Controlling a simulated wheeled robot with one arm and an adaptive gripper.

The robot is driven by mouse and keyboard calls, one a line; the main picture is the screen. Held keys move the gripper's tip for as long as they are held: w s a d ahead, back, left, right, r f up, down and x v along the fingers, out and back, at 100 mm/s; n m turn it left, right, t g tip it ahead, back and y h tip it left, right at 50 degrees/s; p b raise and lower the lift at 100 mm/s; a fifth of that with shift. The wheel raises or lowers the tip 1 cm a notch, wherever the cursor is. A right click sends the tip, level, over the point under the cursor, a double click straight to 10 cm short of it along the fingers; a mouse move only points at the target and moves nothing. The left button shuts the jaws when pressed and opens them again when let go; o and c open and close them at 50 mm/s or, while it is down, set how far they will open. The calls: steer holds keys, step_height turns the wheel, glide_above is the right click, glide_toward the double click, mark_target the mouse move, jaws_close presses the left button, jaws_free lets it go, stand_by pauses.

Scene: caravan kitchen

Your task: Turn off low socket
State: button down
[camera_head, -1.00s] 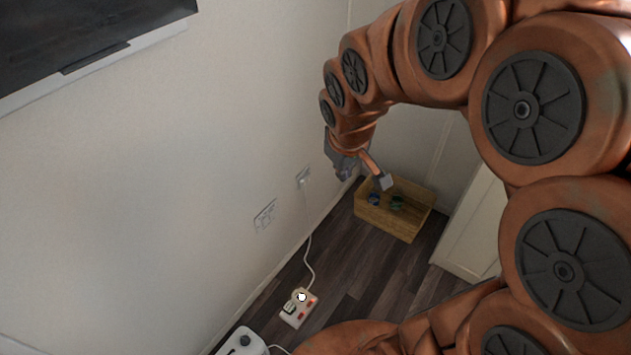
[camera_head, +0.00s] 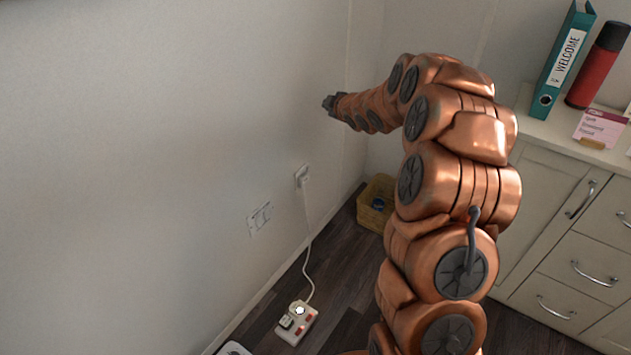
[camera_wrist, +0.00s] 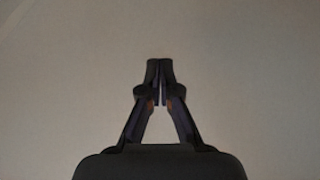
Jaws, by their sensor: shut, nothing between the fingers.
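Two sockets are on the left wall. A white double socket (camera_head: 260,217) seems to have nothing plugged in. Farther along, a white socket (camera_head: 302,176) has a plug in it, and its cable (camera_head: 308,235) runs down to a power strip on the floor. The switch positions are too small to read. My gripper (camera_head: 328,103) is raised near the wall, well above both sockets and apart from them. In the wrist view my gripper (camera_wrist: 158,82) is shut and empty, facing plain wall. No socket shows there.
The white power strip (camera_head: 297,321) with plugs lies on the dark floor (camera_head: 335,290). A yellow-brown box (camera_head: 371,205) stands in the corner, partly behind my arm. A drawer cabinet (camera_head: 560,250) at right bears a teal binder (camera_head: 563,60) and a red flask (camera_head: 598,66).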

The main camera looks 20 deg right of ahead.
steer(key=w+d+f+n+t+y+b, duration=0.1)
steer(key=w+d+f+n+b, duration=0.15)
steer(key=f, duration=0.25)
steer(key=w+d+f+n+t+y+b, duration=0.1)
steer(key=w+f+b, duration=0.15)
steer(key=f, duration=0.25)
steer(key=n+y+b, duration=0.9)
steer(key=n+b, duration=0.1)
steer(key=b, duration=0.1)
glide_toward(308, 169)
steer(key=f+v, duration=0.1)
steer(key=v, duration=0.6)
steer(key=shift+w+t, duration=0.1)
steer(key=shift+t, duration=0.3)
steer(key=shift+a, duration=0.1)
steer(key=b+x, duration=0.5)
steer(key=x, duration=0.9)
steer(key=shift+w, duration=0.1)
